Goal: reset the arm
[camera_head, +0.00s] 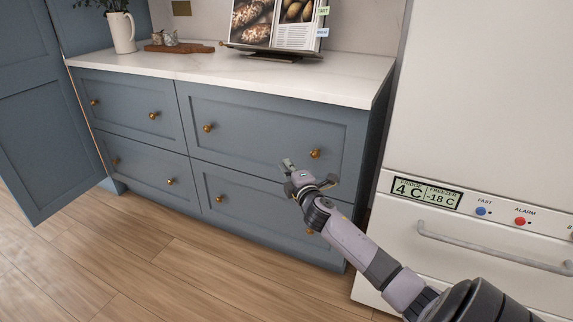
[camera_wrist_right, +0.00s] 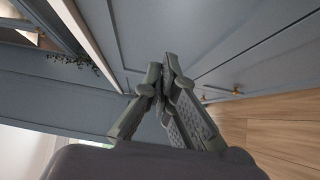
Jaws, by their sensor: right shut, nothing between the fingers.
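My right gripper (camera_head: 287,166) is in front of the blue drawer unit (camera_head: 250,108), level with the gap between the upper and lower drawers on the right side. Its arm comes in from the lower right. In the right wrist view, the right gripper's fingers (camera_wrist_right: 166,75) meet at the tips, shut and empty, with blue drawer fronts behind them. I cannot tell from the head view whether it touches the drawer front. My left gripper is in neither view.
A white worktop (camera_head: 340,85) tops the drawers, with a jug (camera_head: 122,32), a wooden board (camera_head: 180,48) and a cookbook on a stand (camera_head: 275,25). A white fridge (camera_head: 480,110) stands on the right. A blue door (camera_head: 45,130) stands open on the left. The wooden floor (camera_head: 130,260) in front is clear.

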